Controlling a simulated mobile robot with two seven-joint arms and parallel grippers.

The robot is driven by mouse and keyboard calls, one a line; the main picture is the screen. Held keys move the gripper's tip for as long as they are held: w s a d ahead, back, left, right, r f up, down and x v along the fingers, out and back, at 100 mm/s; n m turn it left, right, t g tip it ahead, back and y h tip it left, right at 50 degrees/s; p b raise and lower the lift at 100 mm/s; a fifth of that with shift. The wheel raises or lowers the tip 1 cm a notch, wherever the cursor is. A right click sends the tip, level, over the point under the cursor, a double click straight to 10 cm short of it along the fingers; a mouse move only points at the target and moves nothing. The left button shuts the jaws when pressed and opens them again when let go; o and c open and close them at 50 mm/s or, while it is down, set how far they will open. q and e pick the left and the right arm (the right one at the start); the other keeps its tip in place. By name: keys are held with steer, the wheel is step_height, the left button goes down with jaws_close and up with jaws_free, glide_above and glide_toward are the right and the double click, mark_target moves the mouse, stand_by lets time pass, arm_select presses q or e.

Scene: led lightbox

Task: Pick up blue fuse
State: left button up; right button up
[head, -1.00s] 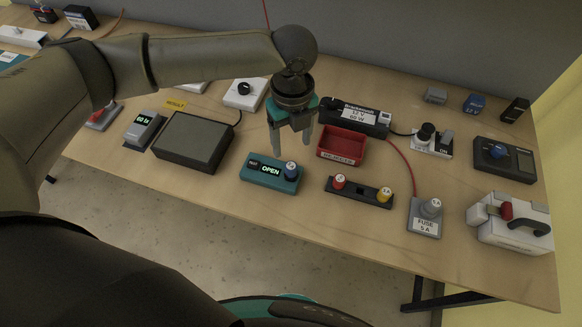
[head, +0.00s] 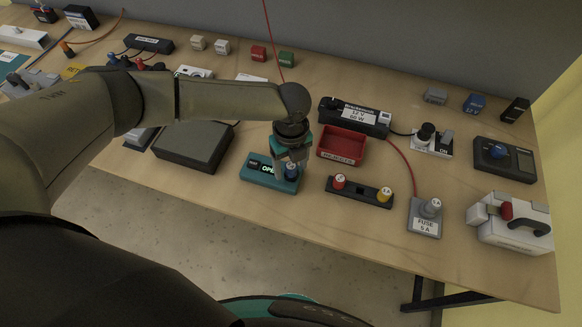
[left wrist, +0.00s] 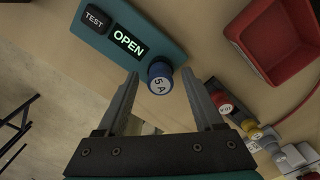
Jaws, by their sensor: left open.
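The blue fuse (head: 291,172) stands upright at the right end of the teal tester box (head: 258,180). In the left wrist view the blue fuse (left wrist: 160,77) has a white top marked "5 A", and the teal box (left wrist: 165,47) shows a lit "OPEN" display. My left gripper (head: 284,168) is open and low over that end of the box. In the left wrist view the fingertips of my left gripper (left wrist: 160,72) are on either side of the fuse, with gaps visible. The fingers partly cover the display in the head view. My right gripper is not in view.
A red rejects bin (head: 341,147) stands behind and right of the box. A black holder (head: 361,191) with red and yellow fuses is to the right, then a grey fuse block (head: 424,222). A dark screen unit (head: 190,148) is to the left.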

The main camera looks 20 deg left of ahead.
mark_target(291, 166)
arm_select(q)
jaws_close()
stand_by(0.5)
steer(key=shift+r, duration=0.1)
step_height(291, 166, up, 20)
steer(key=shift+p, duration=0.35)
